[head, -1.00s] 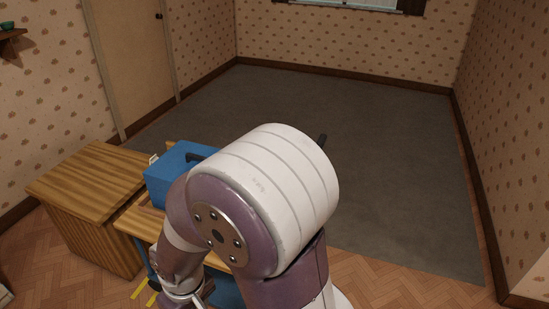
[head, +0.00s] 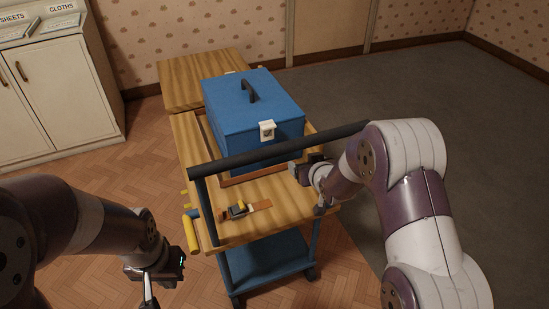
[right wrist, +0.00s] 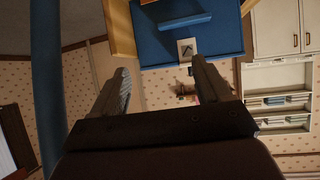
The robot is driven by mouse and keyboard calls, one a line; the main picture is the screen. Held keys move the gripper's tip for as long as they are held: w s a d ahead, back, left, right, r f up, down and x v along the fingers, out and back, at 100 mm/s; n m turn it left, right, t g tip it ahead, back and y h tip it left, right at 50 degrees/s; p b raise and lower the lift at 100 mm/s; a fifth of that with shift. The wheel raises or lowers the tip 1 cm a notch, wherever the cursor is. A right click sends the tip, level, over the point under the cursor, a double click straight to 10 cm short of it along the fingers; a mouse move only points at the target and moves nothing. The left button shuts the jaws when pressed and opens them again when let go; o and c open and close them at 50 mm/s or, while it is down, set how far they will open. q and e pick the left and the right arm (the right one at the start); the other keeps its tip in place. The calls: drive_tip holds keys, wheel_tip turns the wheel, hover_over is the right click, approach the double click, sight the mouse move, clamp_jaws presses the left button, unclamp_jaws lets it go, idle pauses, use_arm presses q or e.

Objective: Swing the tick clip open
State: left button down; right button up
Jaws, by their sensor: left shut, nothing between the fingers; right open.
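A blue box (head: 245,120) with a dark lid handle stands on the wooden cart top. The white tick clip (head: 267,130) is on its front face near the top edge. It also shows in the right wrist view (right wrist: 186,49), with a dark mark on it, near one fingertip in the picture. My right gripper (head: 300,172) is below and right of the clip, in front of the box and apart from it. In the right wrist view its fingers (right wrist: 160,70) are spread and empty. My left gripper (head: 149,292) is shut and empty, low at the left, away from the box.
The cart's dark push bar (head: 275,150) crosses in front of the box. A small yellow and grey thing (head: 239,209) with an orange-brown strip lies on the cart top (head: 285,215). A wooden cabinet (head: 195,75) stands behind, a cream cupboard (head: 50,95) at left.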

sight(270, 128)
use_arm(q)
wheel_tip(270, 128, down, 6)
drive_tip(key=b, duration=0.3)
drive_tip(key=shift+a+f+b, duration=0.2)
drive_tip(key=shift+a+b, duration=0.1)
drive_tip(key=shift+b, duration=0.1)
use_arm(e)
drive_tip(key=w+a+t+y, duration=0.1)
drive_tip(key=w+a+t, duration=0.1)
drive_tip(key=w, duration=0.4)
drive_tip(key=w+a+f+n+t+y, duration=0.1)
drive_tip(key=w+a, duration=0.3)
drive_tip(key=w, duration=0.2)
drive_tip(key=w+a+t+y, duration=0.1)
drive_tip(key=w+a+t, duration=0.1)
drive_tip(key=w, duration=0.4)
drive_tip(key=shift+w+a+f+n+t+y, duration=0.1)
drive_tip(key=shift+a+f+n+t+y, duration=0.15)
drive_tip(key=shift+a, duration=0.2)
use_arm(q)
drive_tip(key=shift+s, duration=0.1)
